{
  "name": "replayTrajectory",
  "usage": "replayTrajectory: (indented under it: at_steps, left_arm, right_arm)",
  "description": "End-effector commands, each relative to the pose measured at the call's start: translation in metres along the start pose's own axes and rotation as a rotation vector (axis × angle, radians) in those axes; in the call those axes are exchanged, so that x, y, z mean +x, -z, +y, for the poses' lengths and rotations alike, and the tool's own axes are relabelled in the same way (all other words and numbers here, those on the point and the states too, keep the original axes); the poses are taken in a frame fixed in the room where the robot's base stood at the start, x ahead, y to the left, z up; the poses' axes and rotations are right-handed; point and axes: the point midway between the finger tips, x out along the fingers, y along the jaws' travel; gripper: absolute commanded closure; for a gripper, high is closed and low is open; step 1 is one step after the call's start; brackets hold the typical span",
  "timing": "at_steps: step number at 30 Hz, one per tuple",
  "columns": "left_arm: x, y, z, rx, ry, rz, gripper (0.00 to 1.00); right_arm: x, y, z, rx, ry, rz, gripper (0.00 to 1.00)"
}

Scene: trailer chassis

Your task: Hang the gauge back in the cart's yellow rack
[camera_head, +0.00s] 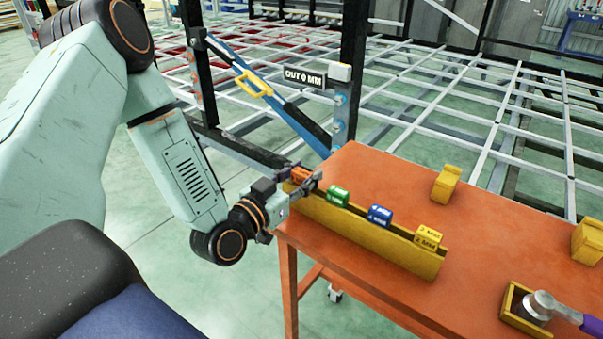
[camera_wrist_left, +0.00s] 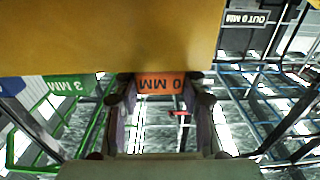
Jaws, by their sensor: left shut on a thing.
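The gauge, an orange block (camera_head: 300,174), is between the fingers of my left gripper (camera_head: 303,184) at the left end of the yellow rack (camera_head: 350,224). In the left wrist view the orange block (camera_wrist_left: 160,84) reads "0 MM" upside down, against the edge of a large yellow surface (camera_wrist_left: 110,35). My left gripper (camera_wrist_left: 163,105) is shut on it. I cannot tell whether the gauge rests in the rack or is held just above it. Green (camera_head: 338,196), blue (camera_head: 379,215) and yellow (camera_head: 428,236) gauges stand in the rack. My right gripper is not in view.
The rack runs along the near edge of the orange cart top (camera_head: 390,180). Yellow blocks (camera_head: 446,184) and a box with a metal-headed tool (camera_head: 540,306) are to its right. A black chassis post with an "OUT 0 MM" sign (camera_head: 304,77) and blue diagonal bar (camera_head: 300,122) stand behind.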

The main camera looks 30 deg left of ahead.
Motion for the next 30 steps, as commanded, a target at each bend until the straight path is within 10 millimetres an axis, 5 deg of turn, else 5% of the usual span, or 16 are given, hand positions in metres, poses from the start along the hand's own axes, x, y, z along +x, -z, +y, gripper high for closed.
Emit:
replayTrajectory:
  at_steps: [3,4,11,26,30]
  left_arm:
    - [0.0,-0.001,0.0,0.0,0.0,0.0,0.9]
    - [0.0,-0.001,0.0,0.0,0.0,0.0,0.57]
    - [0.0,0.0,0.0,0.0,0.0,0.0,0.37]
    - [0.0,0.014,0.0,-0.001,0.0,0.001,0.37]
    - [-0.022,0.013,-0.001,-0.006,0.005,-0.004,0.37]
  right_arm:
    - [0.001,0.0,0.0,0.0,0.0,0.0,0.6]
    - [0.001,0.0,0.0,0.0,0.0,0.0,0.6]
    - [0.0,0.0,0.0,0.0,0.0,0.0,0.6]
    - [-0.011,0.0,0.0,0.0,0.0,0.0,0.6]
    - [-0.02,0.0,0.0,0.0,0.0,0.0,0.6]
